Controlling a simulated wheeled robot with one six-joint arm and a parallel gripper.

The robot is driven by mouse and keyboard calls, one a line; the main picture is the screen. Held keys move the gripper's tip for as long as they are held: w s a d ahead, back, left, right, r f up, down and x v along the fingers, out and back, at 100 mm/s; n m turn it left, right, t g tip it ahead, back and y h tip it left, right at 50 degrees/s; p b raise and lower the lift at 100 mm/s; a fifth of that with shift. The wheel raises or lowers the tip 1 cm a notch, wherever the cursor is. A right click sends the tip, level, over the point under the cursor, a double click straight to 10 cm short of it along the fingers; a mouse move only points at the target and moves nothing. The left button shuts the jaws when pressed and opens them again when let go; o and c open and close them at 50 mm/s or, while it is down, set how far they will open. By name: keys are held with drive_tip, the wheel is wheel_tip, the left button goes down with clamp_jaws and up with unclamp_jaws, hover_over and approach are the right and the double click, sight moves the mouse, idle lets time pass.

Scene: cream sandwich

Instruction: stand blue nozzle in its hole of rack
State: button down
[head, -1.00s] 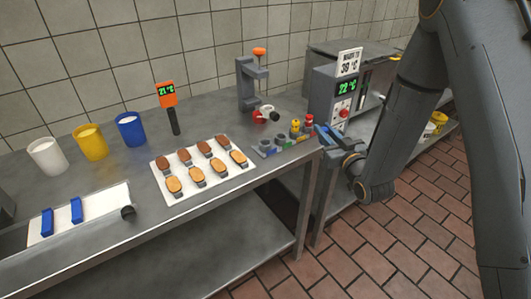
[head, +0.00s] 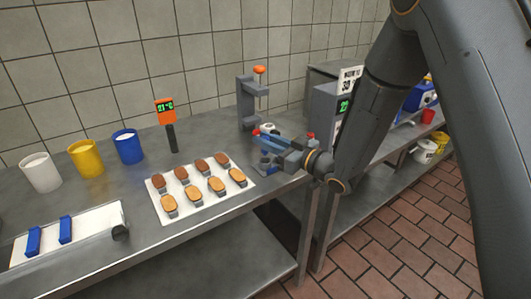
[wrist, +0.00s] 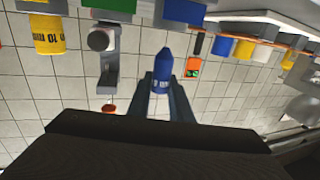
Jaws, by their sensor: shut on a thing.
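My gripper (head: 268,141) is over the rack (head: 263,171) near the table's right end. It is shut on the blue nozzle (wrist: 162,72), which shows between the two fingers in the wrist view, its narrow tip toward the top of the picture. In the head view the gripper and arm hide most of the rack, and the blue nozzle's hole cannot be made out. The wrist view shows a blue patch (wrist: 130,5) and a green patch (wrist: 188,9) at the top edge, cut off.
A grey stand with an orange knob (head: 259,70) rises just behind my gripper. A red top (head: 310,136) shows beside it. A tray of cakes (head: 166,215) lies left of the rack. Blue, yellow and white cups stand farther left.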

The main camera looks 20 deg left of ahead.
sight(266, 155)
drive_tip(key=shift+f+p, duration=0.3)
drive_tip(key=shift+f, duration=1.85)
drive_tip(key=shift+f, duration=0.1)
drive_tip(key=shift+f, duration=0.15)
drive_tip(key=c, duration=1.6)
unclamp_jaws()
drive_tip(key=shift+r, duration=0.25)
drive_tip(key=b+v, duration=0.2)
drive_tip(key=v, duration=1)
drive_tip(key=shift+s, duration=0.1)
